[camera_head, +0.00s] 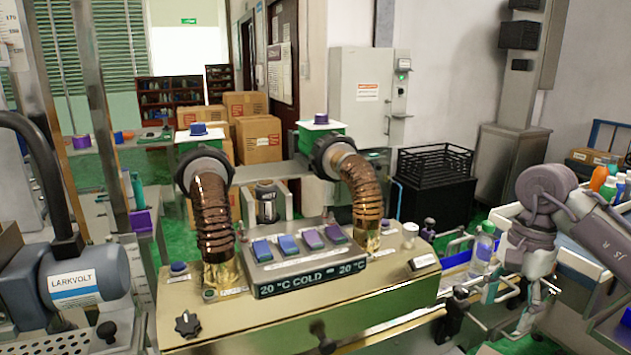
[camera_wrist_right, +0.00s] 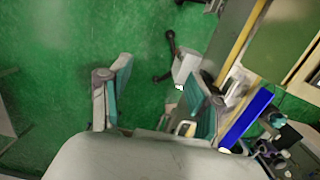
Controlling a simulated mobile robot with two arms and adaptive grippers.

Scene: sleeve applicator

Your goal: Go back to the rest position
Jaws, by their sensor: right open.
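My right gripper (camera_head: 512,318) hangs at the right of the head view, pointing down beside the right end of the machine. In the right wrist view my right gripper (camera_wrist_right: 163,85) shows its two teal-padded fingers spread wide apart. Nothing is between them but a view down to the green floor and some machine parts. The sleeve applicator (camera_head: 400,290), a brass-coloured bench with two ribbed copper hoses and a "20 °C COLD" display, stands left of the gripper. My left gripper is not in view.
A clear bottle with liquid (camera_head: 483,247) stands close to the left of my right wrist. Rails and fittings lie around the gripper. A blue-edged cart with bottles (camera_head: 598,178) is behind my right arm. A grey motor marked LARKVOLT (camera_head: 85,283) is at the left.

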